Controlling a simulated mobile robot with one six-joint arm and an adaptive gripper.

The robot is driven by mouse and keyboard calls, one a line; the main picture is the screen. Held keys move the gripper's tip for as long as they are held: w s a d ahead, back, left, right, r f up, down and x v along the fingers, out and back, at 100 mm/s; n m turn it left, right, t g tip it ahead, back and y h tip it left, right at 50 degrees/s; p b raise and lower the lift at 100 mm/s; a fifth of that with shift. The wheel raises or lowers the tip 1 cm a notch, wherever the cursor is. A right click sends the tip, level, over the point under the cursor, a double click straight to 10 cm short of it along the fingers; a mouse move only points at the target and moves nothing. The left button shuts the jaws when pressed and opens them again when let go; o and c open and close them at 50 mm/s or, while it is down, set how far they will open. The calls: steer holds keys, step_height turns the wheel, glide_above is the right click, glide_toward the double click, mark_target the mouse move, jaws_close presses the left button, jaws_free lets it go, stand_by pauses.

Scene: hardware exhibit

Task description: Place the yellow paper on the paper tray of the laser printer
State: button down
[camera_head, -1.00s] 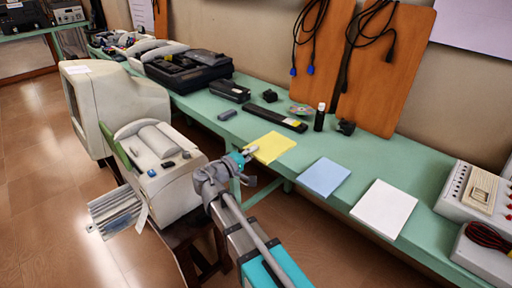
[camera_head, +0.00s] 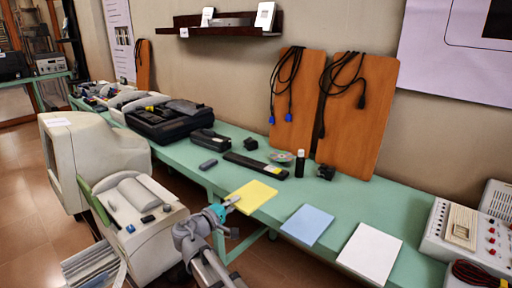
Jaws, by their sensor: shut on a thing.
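The yellow paper (camera_head: 254,197) lies on the near edge of the green bench, left of a blue paper (camera_head: 307,225) and a white paper (camera_head: 369,253). My gripper (camera_head: 233,202) is at the left edge of the yellow paper and shut on it. The paper still looks flat on the bench. A beige machine with a green flap, which appears to be the laser printer (camera_head: 150,238), stands left of my arm. A grey ribbed part, perhaps its paper tray (camera_head: 88,266), sticks out at its lower left, cut off by the picture edge.
The green bench (camera_head: 340,203) runs along the wall. A black bar (camera_head: 256,165), a dark bottle (camera_head: 300,163) and small black items lie behind the papers. A beige monitor-like casing (camera_head: 95,158) stands beyond the printer. A control box (camera_head: 464,232) is at right.

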step_height(320, 180, up, 16)
steer(key=p, duration=1.5)
steer(key=shift+s, duration=0.1)
